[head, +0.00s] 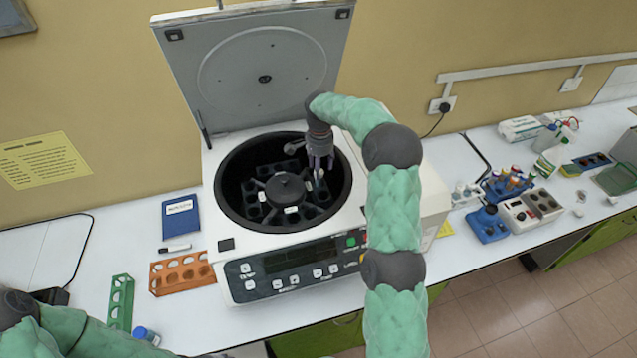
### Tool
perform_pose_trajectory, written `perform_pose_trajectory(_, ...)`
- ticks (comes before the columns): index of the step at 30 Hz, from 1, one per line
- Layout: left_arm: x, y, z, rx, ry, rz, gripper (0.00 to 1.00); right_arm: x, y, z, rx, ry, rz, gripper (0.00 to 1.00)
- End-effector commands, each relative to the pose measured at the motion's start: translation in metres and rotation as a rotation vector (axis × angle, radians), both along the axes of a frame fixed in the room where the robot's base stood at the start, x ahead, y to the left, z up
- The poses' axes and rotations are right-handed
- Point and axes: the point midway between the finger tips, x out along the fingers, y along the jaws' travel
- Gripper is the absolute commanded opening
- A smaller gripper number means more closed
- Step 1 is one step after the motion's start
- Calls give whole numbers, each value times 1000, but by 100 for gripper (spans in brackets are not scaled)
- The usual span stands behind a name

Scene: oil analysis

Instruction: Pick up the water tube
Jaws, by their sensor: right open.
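The centrifuge (225,247) stands with its lid (262,40) raised and its round bowl open. Inside is a dark rotor (284,189) with several slots. My right gripper (320,174) reaches down over the right side of the rotor with its fingers open. A small pale tube-like thing shows at its fingertips; I cannot tell whether it is the water tube or whether it touches the fingers. My left arm comes in at the bottom left. Only a sliver of what may be its gripper shows at the bottom edge, so its jaws cannot be read.
An orange rack (182,273), a green rack (121,302), a blue-capped container (146,336) and a blue booklet (181,218) lie left of the centrifuge. Blue racks with tubes (505,185) and a grey device (531,210) stand at right. The bowl wall surrounds my right gripper.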

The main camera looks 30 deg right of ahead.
Motion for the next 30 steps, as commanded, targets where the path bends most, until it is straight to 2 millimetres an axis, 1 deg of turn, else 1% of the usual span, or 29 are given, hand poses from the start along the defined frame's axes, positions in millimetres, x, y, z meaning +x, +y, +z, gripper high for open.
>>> perform_pose_trajectory(5,0,0,4,0,0,0,40,1,1,-12,1,3,1,55)
perform_pose_trajectory(12,0,0,13,0,0,0,40,4,2,-43,1,3,0,55)
perform_pose_trajectory(15,0,0,14,0,0,0,40,4,1,-52,1,1,0,55)
perform_pose_trajectory(23,0,0,14,0,0,0,40,4,1,-55,0,-1,0,55)
perform_pose_trajectory(24,0,0,14,0,0,0,40,4,1,-55,0,-1,0,50)
perform_pose_trajectory(25,0,0,14,0,0,0,40,4,2,-55,0,-1,0,41)
perform_pose_trajectory(26,0,0,14,0,0,0,40,4,2,-55,0,-1,0,33)
perform_pose_trajectory(27,0,0,14,0,0,0,40,4,2,-55,0,-1,0,21)
perform_pose_trajectory(29,0,0,14,0,0,0,40,4,2,-55,0,-1,0,4)
perform_pose_trajectory(30,0,0,14,0,0,0,40,4,2,-55,0,-1,0,0)
